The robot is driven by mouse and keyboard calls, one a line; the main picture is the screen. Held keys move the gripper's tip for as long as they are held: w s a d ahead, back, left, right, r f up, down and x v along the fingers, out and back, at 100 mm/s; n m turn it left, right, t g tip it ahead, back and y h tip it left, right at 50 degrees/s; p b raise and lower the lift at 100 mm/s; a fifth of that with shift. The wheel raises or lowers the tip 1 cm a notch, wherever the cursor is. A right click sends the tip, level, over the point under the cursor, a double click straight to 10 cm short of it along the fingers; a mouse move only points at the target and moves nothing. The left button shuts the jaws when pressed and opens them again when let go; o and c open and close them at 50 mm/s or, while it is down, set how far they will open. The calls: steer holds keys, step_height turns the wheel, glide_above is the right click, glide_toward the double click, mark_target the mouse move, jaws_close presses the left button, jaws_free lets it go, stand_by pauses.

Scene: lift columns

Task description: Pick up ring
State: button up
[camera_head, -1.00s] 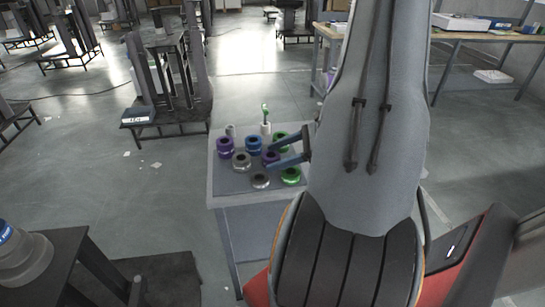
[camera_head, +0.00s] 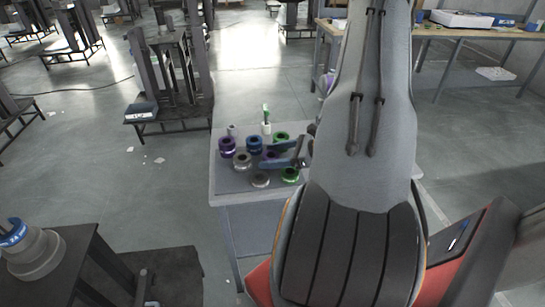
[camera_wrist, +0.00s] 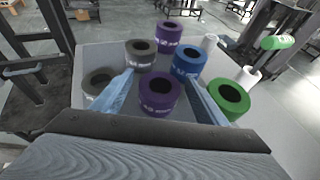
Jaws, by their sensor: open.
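Several ring-shaped collars stand on a small grey table (camera_head: 232,190). In the wrist view a purple ring (camera_wrist: 158,97) lies between the two blue fingers of my gripper (camera_wrist: 159,79), which are open and empty. A blue ring (camera_wrist: 189,62) and a dark grey ring (camera_wrist: 141,54) stand just beyond. Another purple ring (camera_wrist: 169,36) is farther back. A grey ring (camera_wrist: 103,86) is left of the left finger and a green ring (camera_wrist: 229,98) is right of the right finger. In the head view my gripper (camera_head: 264,155) is over the table and partly hides the rings.
A white holder (camera_head: 266,129) with a green-topped item stands at the table's back. A small pale cylinder (camera_head: 231,130) is nearby. A workbench (camera_head: 470,36) stands at the back right. Open floor (camera_head: 130,200) lies left of the table.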

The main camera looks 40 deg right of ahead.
steer(key=shift+w, duration=0.1)
steer(key=c, duration=1.3)
steer(key=shift+r, duration=0.1)
step_height(320, 180, up, 10)
steer(key=b, duration=0.3)
